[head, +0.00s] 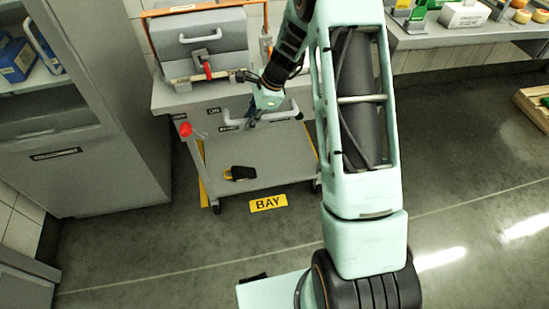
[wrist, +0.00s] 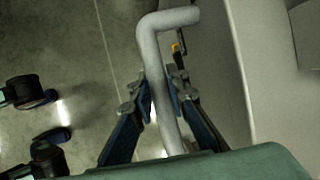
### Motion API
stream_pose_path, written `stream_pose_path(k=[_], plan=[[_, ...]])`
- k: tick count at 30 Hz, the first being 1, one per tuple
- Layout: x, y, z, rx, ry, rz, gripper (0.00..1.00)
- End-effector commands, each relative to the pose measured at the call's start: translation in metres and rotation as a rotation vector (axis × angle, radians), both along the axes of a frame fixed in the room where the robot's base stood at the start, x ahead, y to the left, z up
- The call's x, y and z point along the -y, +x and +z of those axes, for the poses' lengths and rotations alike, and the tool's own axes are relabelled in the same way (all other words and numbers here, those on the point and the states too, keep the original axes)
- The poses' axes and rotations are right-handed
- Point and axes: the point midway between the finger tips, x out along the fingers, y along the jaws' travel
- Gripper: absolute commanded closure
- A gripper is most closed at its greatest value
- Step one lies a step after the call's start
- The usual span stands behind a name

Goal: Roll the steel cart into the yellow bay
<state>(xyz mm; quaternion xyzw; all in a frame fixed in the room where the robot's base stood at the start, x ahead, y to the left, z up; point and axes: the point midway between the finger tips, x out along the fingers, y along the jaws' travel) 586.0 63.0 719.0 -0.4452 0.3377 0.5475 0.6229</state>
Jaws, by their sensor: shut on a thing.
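The steel cart (head: 262,165) stands beside the grey cabinet in the head view, with a boxy machine (head: 205,45) on its top. Yellow bay lines (head: 203,188) show along its left side and in part at its right. The BAY label (head: 268,203) lies on the floor in front of it. The cart's front wheels look to be about level with the bay's front end; its rear is hidden. My gripper (head: 253,119) is at the cart's front handle (head: 282,115). In the wrist view my gripper (wrist: 161,88) is shut with its fingers on both sides of the grey handle bar (wrist: 150,52).
A tall grey cabinet (head: 75,150) stands close at the cart's left. A dark object (head: 240,173) lies on the cart's lower shelf. A counter (head: 460,35) with boxes and cheese wheels is at the back right, a wooden pallet (head: 533,105) at the right edge. The floor in front is mostly clear.

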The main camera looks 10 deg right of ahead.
Motion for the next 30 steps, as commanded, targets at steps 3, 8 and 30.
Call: stream_pose_path(k=[3, 8, 30], plan=[[0.001, 0.012, 0.004, 0.014, -0.002, -0.004, 1.0], [0.001, 0.02, 0.004, 0.014, -0.002, -0.004, 1.0], [0.001, 0.036, 0.002, 0.009, -0.003, -0.003, 0.78]])
